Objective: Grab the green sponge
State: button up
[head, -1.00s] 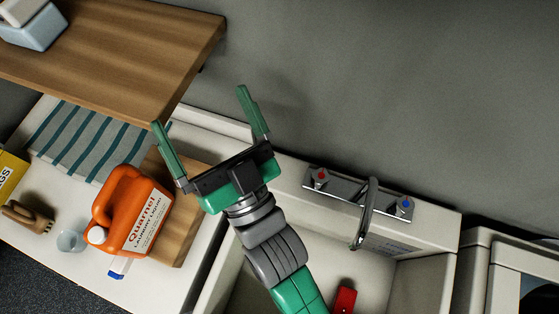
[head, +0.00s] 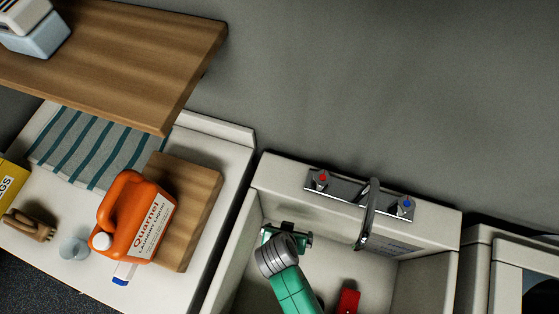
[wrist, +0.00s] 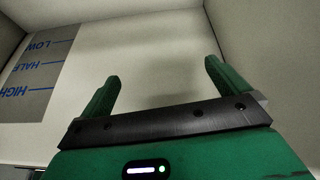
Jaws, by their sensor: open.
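I cannot make out a green sponge in either view. My gripper (head: 287,233) is down inside the sink basin (head: 238,240), near its back left. In the head view its fingers are hidden beneath the wrist. In the wrist view my gripper (wrist: 163,72) shows two green fingers spread wide apart with nothing between them. Beyond them are only the pale basin surfaces and a grey panel (wrist: 42,70) marked LOW, HALF and HIGH.
A tap (head: 368,215) rises at the basin's back. A red object (head: 347,300) is at the lower right of my arm. An orange detergent jug (head: 130,215) and wooden board (head: 196,200) are on the left counter. A wooden shelf (head: 130,70) overhangs it.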

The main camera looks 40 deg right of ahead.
jog(key=s+a+f+y, duration=0.1)
jog(key=a+f, duration=0.1)
jog(key=f, duration=0.3)
jog(key=a+f+m+g+y+b, duration=0.1)
jog(key=a+f+y, duration=0.1)
jog(key=f, duration=0.2)
jog(key=s+a+f+g+y+b, duration=0.1)
jog(key=f, duration=0.4)
jog(key=shift+s+a+f+m, duration=0.3)
jog(key=shift+s+a+m, duration=0.05)
jog(key=shift+a+m, duration=0.05)
notch_tip(320, 180, down, 8)
jog(key=shift+s+r+b, duration=0.1)
jog(key=shift+r+b, duration=0.05)
jog(key=shift+b, duration=1)
jog(key=c, duration=0.9)
